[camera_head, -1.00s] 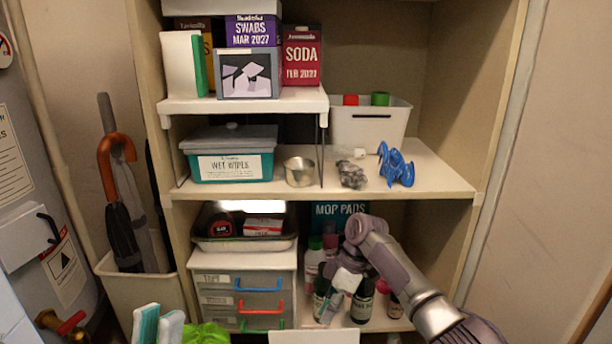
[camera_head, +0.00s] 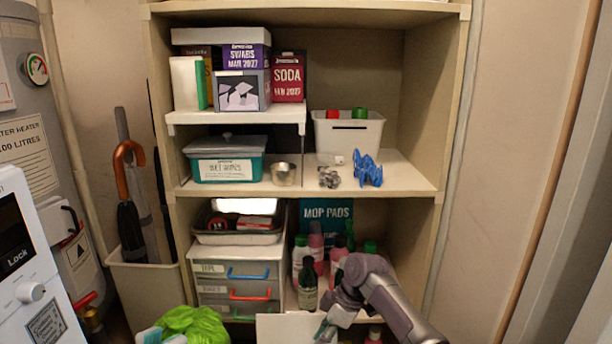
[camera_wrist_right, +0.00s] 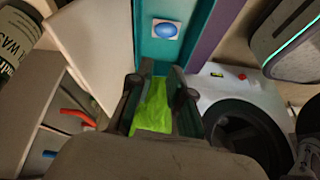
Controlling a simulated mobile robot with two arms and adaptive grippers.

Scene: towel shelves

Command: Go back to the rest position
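My right arm (camera_head: 385,300) comes in from the bottom right, in front of the lower shelf. Its gripper (camera_head: 325,329) is low at the bottom edge of the head view, partly cut off. In the right wrist view the right gripper (camera_wrist_right: 158,95) has its fingers apart. Bright green material (camera_wrist_right: 153,108) shows between them, and I see no object clearly held.
The shelf unit (camera_head: 455,100) holds boxes, a white bin (camera_head: 347,137), drawers (camera_head: 238,284) and several bottles (camera_head: 308,285). The green bag (camera_head: 190,323) lies low in front. A water heater (camera_head: 28,130) and a white appliance (camera_head: 25,270) stand at left. An umbrella bin (camera_head: 145,290) is beside the shelf.

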